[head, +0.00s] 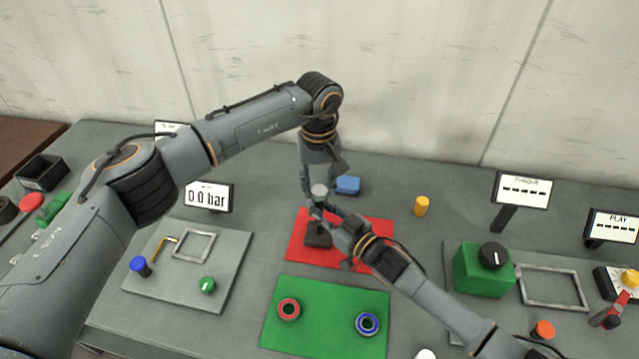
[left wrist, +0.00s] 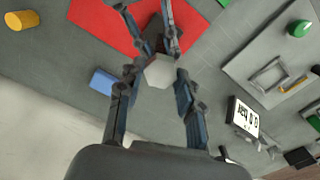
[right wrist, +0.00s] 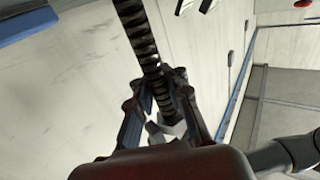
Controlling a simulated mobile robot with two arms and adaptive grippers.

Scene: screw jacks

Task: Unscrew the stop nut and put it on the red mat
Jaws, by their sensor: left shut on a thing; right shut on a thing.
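The screw jack has a dark base (head: 317,238) on the red mat (head: 297,246). A light grey hexagonal piece (head: 319,190), which looks like the stop nut, is over the mat between the fingers of my left gripper (head: 320,204). It also shows in the left wrist view (left wrist: 158,71). My left gripper comes down from above and is shut on it. My right gripper (right wrist: 164,78) comes in from the right and is shut around the jack's dark threaded screw (right wrist: 140,38). The grippers hide much of the jack, so I cannot tell whether the nut is on the thread.
A green mat (head: 330,338) with a red ring (head: 288,309) and a blue ring (head: 367,323) lies in front. A blue block (head: 347,185) is behind the red mat, and a yellow cylinder (head: 421,206) is to the right. Panels flank both sides.

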